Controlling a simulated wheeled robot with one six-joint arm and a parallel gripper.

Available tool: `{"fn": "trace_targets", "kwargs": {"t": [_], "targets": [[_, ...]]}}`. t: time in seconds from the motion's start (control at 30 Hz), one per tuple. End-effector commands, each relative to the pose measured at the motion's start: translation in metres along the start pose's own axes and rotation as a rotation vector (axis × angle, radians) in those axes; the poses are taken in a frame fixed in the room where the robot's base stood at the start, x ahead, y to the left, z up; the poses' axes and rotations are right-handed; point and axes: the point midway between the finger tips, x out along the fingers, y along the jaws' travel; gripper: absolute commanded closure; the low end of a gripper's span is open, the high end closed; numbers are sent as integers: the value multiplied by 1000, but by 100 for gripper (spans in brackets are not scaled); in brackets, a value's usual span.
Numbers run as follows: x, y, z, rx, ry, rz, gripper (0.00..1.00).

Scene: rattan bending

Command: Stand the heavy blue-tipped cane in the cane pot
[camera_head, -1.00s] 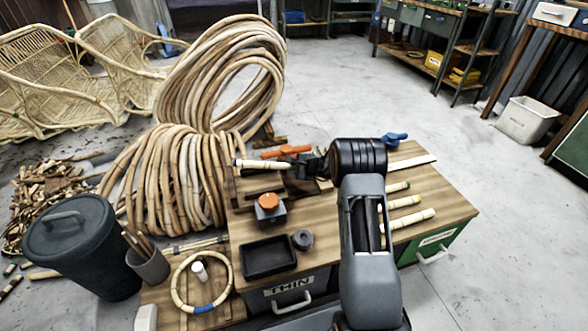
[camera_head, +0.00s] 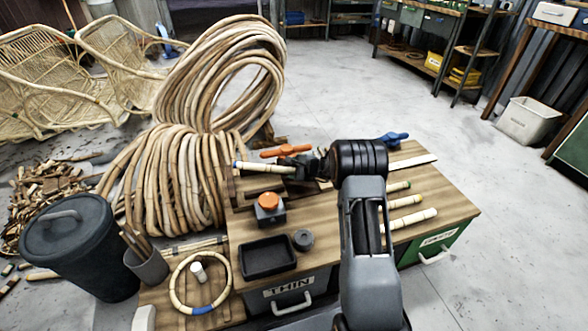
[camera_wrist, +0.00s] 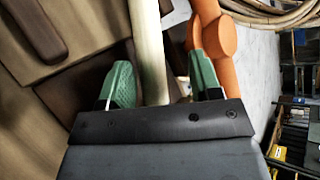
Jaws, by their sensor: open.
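A pale cane (camera_head: 262,168) with a blue mark at its left end lies level over the dark wooden blocks at the table's back left. My gripper (camera_head: 300,166) is at the cane's right end. In the wrist view, the pale cane (camera_wrist: 151,45) runs between the green fingers of my gripper (camera_wrist: 160,62), which stand apart with gaps on both sides. Its far end is out of that view. The grey cane pot (camera_head: 150,268) stands at the front left and holds several thin brown sticks. I cannot tell what bears the cane's right end.
An orange-handled clamp (camera_head: 285,152) is close behind the cane; its orange part (camera_wrist: 212,40) is beside my right finger. An orange-knobbed block (camera_head: 268,208), black tray (camera_head: 268,257) and cane ring (camera_head: 180,290) lie towards the front. Other canes (camera_head: 408,219) lie at the right.

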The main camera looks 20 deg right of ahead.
Motion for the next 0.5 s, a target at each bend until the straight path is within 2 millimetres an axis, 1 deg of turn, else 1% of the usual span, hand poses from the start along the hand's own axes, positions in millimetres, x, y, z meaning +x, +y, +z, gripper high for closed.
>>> {"fn": "trace_targets", "kwargs": {"t": [0.17,0.37,0.4,0.5], "targets": [[-1,-1,1,0,0,0,42],[-9,-13,9,-1,0,0,42],[-17,-10,6,2,2,-1,42],[-39,-10,6,2,2,-1,42]]}}
